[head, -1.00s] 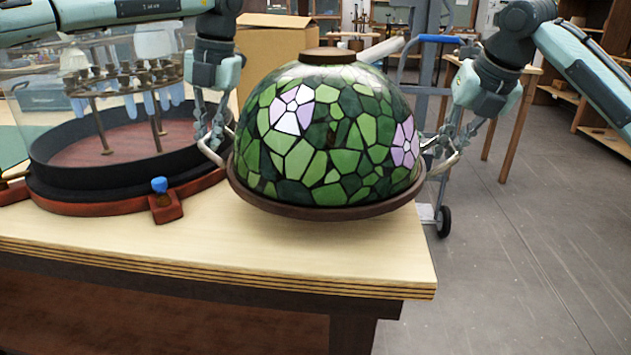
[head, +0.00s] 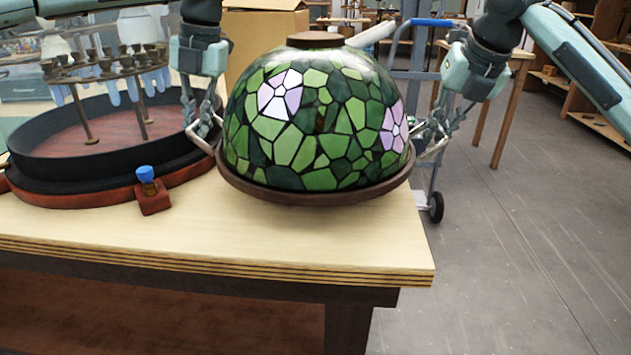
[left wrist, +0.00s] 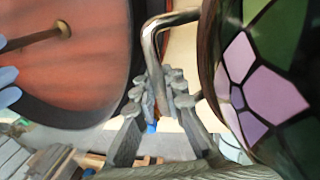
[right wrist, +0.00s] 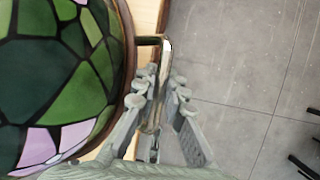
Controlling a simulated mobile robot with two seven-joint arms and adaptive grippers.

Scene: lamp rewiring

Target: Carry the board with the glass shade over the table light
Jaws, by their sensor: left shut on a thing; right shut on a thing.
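The green leaded glass shade (head: 315,125) with pale violet flowers sits dome-up on a round brown board (head: 310,197). The board is about level at the right part of the table; I cannot tell whether it touches the top. My left gripper (head: 204,124) is shut on the board's left handle, a bent metal bar also seen in the left wrist view (left wrist: 150,40). My right gripper (head: 430,136) is shut on the right handle, also seen in the right wrist view (right wrist: 166,55). I cannot surely identify the table light.
A round dark-walled base with brass posts (head: 85,125) and hanging pieces stands close left of the board. A red block with a blue knob (head: 152,192) is before it. The wooden table's (head: 330,240) front is bare. Open floor (head: 530,240) lies right; a trolley stands behind.

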